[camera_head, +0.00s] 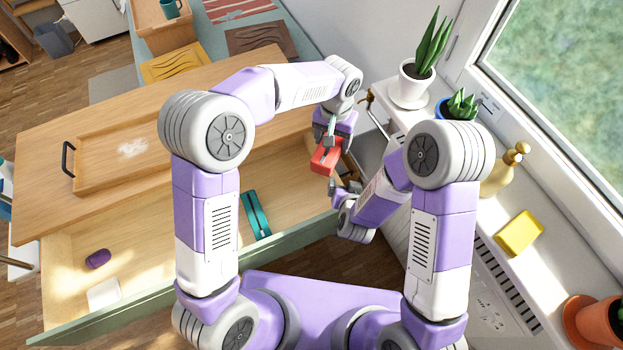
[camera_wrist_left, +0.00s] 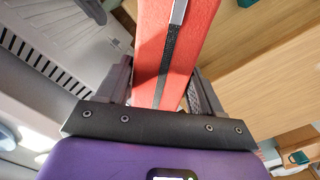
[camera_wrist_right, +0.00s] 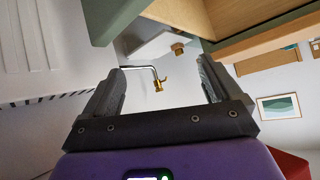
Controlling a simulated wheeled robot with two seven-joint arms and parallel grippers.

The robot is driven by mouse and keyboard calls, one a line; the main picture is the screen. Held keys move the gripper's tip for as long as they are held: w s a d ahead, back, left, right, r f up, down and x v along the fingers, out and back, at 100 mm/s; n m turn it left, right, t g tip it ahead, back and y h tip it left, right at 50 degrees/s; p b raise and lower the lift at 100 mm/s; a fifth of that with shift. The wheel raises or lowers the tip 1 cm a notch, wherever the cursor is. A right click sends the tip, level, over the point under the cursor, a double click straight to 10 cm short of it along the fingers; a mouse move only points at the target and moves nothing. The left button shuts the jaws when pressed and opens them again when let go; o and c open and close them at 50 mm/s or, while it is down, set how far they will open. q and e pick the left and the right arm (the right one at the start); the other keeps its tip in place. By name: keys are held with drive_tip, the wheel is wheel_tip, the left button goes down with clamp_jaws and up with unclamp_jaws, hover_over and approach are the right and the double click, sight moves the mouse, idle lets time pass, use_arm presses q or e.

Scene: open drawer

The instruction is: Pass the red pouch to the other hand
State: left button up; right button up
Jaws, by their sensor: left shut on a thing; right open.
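The red pouch (camera_head: 325,157) hangs above the right end of the open drawer in the head view. My left gripper (camera_head: 331,138) is shut on it from above. In the left wrist view the red pouch (camera_wrist_left: 200,35) sits between both fingers, with a dark strip and a metallic piece along its face. My right gripper (camera_head: 344,187) is just below the pouch in the head view, apart from it. In the right wrist view the right gripper (camera_wrist_right: 160,85) is open, with nothing between its fingers. A red patch shows at that view's lower right corner; I cannot tell if it is the pouch.
The open drawer (camera_head: 180,262) holds a teal case (camera_head: 256,215), a purple item (camera_head: 98,258) and a white item (camera_head: 104,292). A wooden tray (camera_head: 95,182) lies on the counter. A potted plant (camera_head: 415,85), brass bottle (camera_head: 498,175) and yellow sponge (camera_head: 519,233) stand on the sill at right.

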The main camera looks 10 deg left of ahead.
drive_tip(key=a+r+n+t+h, duration=0.1)
drive_tip(key=a+r+n+t, duration=0.1)
drive_tip(key=a+r+t, duration=0.35)
drive_tip(key=m+t+h, duration=0.2)
drive_tip(key=m+h, duration=0.1)
drive_tip(key=h, duration=0.1)
approach(323, 155)
drive_tip(key=w, duration=0.1)
drive_tip(key=w+f, duration=0.1)
drive_tip(key=w, duration=0.1)
drive_tip(key=shift+w+d+f, duration=0.2)
drive_tip(key=shift+w, duration=0.05)
drive_tip(key=shift+s+r+m+h, duration=0.3)
drive_tip(key=shift+m, duration=0.2)
drive_tip(key=x, duration=0.7)
drive_tip(key=shift+w+f, duration=0.1)
drive_tip(key=shift+w, duration=0.05)
drive_tip(key=c, duration=1)
use_arm(q)
drive_tip(key=o, duration=0.7)
drive_tip(key=shift+d, duration=0.1)
use_arm(e)
drive_tip(key=shift+c, duration=0.8)
use_arm(q)
drive_tip(key=o, duration=0.5)
drive_tip(key=shift+o, duration=0.2)
